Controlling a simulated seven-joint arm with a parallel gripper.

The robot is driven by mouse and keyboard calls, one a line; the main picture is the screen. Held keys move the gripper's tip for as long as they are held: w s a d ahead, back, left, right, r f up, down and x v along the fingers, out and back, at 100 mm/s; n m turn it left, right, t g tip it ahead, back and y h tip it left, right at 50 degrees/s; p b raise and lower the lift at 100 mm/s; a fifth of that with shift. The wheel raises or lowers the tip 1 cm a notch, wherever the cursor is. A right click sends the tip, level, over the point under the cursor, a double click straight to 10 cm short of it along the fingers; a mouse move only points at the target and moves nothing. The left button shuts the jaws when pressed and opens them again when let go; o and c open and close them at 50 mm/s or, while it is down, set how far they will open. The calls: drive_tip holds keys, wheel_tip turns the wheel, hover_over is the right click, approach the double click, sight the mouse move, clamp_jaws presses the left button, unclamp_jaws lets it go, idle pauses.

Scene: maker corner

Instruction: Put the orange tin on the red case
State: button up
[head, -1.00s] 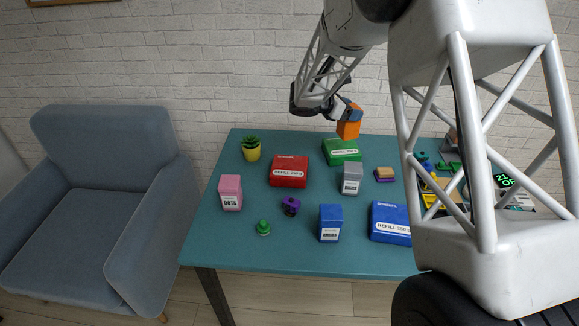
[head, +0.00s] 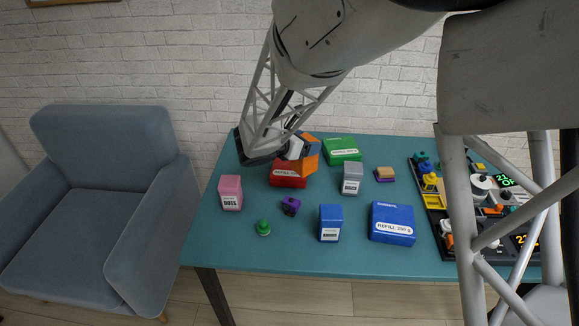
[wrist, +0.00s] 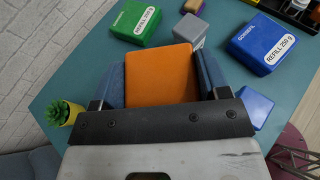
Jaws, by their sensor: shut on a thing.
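The orange tin (head: 305,163) is held in my gripper (head: 297,150), above or just over the red case in the head view. In the wrist view the orange tin (wrist: 161,76) sits between the two blue-grey fingers of my gripper (wrist: 161,82). The red case (head: 288,181) lies flat on the table, its far part hidden behind my gripper and the tin. In the wrist view the red case is not visible. I cannot tell whether the tin touches the case.
On the teal table (head: 330,259) stand a green case (head: 342,146), grey tin (head: 352,176), pink tin (head: 230,191), blue tin (head: 330,219), blue case (head: 392,221) and purple piece (head: 290,205). A plant in a yellow pot (wrist: 66,113) shows in the wrist view.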

drive_tip(key=shift+s+a, duration=0.35)
drive_tip(key=shift+s, duration=0.35)
drive_tip(key=shift+s+a+f+y, duration=0.1)
drive_tip(key=shift+s+f+y, duration=0.1)
drive_tip(key=shift+f+y, duration=0.15)
drive_tip(key=shift+f, duration=2.2)
drive_tip(key=shift+w, duration=0.1)
drive_tip(key=w+a, duration=0.2)
drive_tip(key=w, duration=0.5)
drive_tip(key=w+a+f, duration=0.1)
drive_tip(key=w+a, duration=0.1)
drive_tip(key=w, duration=0.6)
drive_tip(key=shift+w+a+f, duration=0.15)
drive_tip(key=shift+a+f, duration=0.15)
drive_tip(key=shift+f, duration=1.75)
